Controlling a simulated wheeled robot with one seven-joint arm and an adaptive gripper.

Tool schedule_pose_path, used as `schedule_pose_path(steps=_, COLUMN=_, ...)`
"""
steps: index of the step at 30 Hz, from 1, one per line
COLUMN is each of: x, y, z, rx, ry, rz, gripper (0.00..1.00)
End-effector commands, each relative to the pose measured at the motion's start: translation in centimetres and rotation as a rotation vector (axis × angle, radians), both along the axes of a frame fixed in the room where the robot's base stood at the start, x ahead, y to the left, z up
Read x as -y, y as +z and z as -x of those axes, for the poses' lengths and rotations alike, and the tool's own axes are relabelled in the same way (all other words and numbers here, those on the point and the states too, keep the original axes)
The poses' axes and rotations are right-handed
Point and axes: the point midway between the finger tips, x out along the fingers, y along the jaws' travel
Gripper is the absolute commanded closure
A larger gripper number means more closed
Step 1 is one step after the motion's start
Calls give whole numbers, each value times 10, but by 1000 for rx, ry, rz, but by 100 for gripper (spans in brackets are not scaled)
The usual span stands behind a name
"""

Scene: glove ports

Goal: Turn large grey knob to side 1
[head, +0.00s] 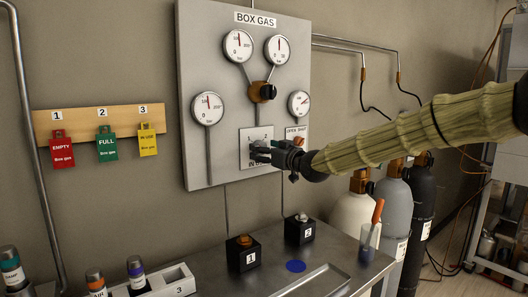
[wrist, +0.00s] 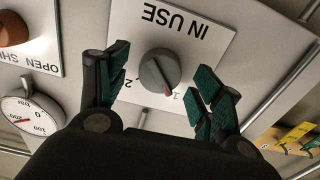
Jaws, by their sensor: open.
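The large grey knob (wrist: 158,70) sits on a white plate (wrist: 205,22) marked IN USE, which looks upside down in the wrist view. A red mark on the knob points down and slightly right there, toward the partly hidden digits. In the head view the plate (head: 246,136) is on the lower part of the panel, and my gripper covers the knob. My gripper (head: 265,152) is open. In the wrist view its green-padded fingers (wrist: 162,62) stand on either side of the knob, with visible gaps.
The BOX GAS panel (head: 205,30) carries several gauges and a black knob (head: 267,91) above. An OPEN SHUT plate (head: 297,133) with an orange-brown knob (wrist: 12,30) is close beside my gripper. A bench (head: 345,262) with black boxes stands below, gas cylinders (head: 390,195) at right.

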Motion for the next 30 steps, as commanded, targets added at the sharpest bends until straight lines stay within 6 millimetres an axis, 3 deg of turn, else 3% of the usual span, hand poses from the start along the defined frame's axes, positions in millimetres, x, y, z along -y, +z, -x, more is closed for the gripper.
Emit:
schedule_pose_path(steps=18, x=58, y=1, z=81, rx=-1, ry=1, rz=-1, gripper=34)
schedule_pose_path(steps=30, x=67, y=0, z=93, rx=-1, ry=0, rz=1, gripper=34)
